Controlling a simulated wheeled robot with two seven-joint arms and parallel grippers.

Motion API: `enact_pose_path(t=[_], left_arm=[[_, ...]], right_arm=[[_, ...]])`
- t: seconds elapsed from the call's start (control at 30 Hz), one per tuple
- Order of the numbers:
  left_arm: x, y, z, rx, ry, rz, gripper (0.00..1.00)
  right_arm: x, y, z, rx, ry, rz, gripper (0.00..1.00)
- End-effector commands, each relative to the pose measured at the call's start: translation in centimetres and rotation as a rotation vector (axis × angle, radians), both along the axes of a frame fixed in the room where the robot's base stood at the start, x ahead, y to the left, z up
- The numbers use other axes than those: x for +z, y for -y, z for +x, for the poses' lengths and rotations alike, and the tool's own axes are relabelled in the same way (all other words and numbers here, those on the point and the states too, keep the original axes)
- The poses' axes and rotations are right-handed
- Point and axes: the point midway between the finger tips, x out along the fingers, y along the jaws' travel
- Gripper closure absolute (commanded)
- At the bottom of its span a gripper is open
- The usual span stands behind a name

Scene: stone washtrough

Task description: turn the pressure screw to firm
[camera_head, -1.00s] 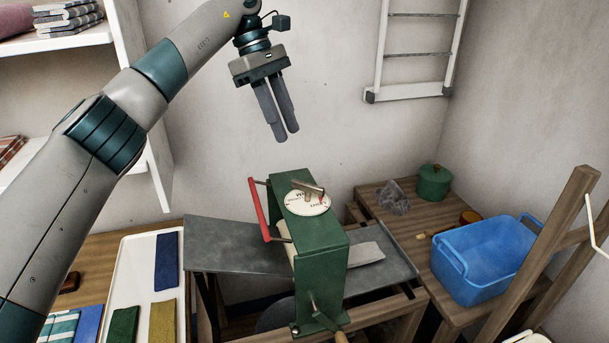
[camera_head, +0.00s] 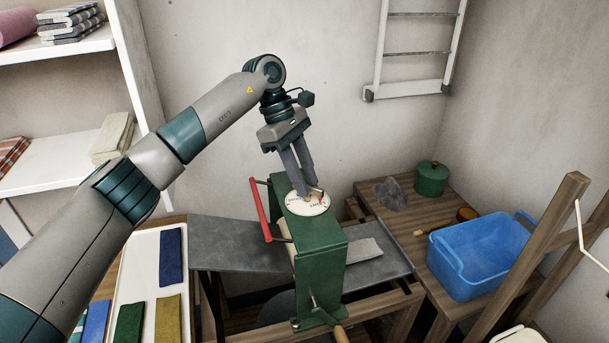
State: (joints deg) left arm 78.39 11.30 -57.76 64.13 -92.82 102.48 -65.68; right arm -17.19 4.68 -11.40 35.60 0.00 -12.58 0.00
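The green mangle (camera_head: 320,252) stands on a grey slab in the middle. On its top is a round white dial (camera_head: 308,205) with lettering and red marks. The pressure screw's T-handle (camera_head: 316,192) rises from the dial and is partly hidden by my fingers. My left gripper (camera_head: 306,190) points down with its fingertips at the handle. I cannot tell whether the fingers are closed on it. My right gripper is not in view.
A red bar (camera_head: 260,210) sticks out at the mangle's left side. A crank with a wooden grip (camera_head: 340,334) is at its front. A blue tub (camera_head: 480,262) and a green pot (camera_head: 432,179) stand on the wooden bench at right. A white tray (camera_head: 144,262) holds folded cloths at left.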

Motion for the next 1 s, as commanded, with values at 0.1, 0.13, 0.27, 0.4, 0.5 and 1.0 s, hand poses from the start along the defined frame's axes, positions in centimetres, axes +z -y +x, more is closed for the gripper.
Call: enact_pose_path(t=[0.1, 0.13, 0.27, 0.4, 0.5, 1.0], left_arm=[[0.0, 0.0, 0.0, 0.000, 0.000, 0.000, 0.72], [0.0, 0.0, 0.0, 0.000, 0.000, 0.000, 0.72], [0.0, 0.0, 0.0, 0.000, 0.000, 0.000, 0.91], [0.0, 0.0, 0.0, 0.000, 0.000, 0.000, 1.00], [0.0, 0.0, 0.0, 0.001, 0.000, 0.000, 1.00], [-0.3, -0.1, -0.1, 0.140, 0.003, 0.000, 1.00]], right_arm=[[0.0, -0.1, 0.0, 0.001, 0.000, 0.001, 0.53], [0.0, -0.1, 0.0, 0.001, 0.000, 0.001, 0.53], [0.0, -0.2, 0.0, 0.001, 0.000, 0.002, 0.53], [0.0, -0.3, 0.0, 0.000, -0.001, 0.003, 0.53], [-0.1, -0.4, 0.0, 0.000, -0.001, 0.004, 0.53], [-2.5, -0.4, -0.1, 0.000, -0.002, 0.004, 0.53]])
